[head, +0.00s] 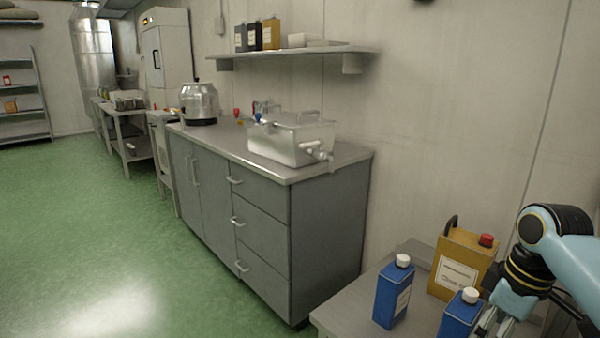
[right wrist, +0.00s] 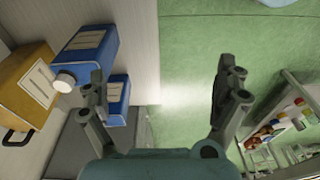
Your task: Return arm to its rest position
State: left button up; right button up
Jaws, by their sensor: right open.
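My right arm comes in at the lower right of the head view, and its gripper (head: 487,322) hangs by the small table, partly cut off by the frame's bottom edge. My left arm and gripper do not show.
The grey table (head: 342,318) holds two blue bottles with white caps (head: 392,292) (head: 460,314) and a yellow canister with a red cap (head: 462,262). A grey drawer cabinet (head: 262,215) with a steel tank (head: 290,140) stands beyond. Green floor (head: 90,240) is clear at left.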

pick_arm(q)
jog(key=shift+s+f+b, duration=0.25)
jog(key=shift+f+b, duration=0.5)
pick_arm(e)
jog(key=s+f+m+h, duration=0.1)
jog(key=s+f+m, duration=0.2)
jog(key=s+f, duration=1.6)
jog(key=s+f+m, duration=0.4)
jog(key=s+f, duration=1.6)
jog(key=s, duration=0.4)
jog(key=shift+s+a+m+h, duration=0.3)
jog(key=shift+a+h, duration=0.05)
jog(key=shift+h, duration=0.05)
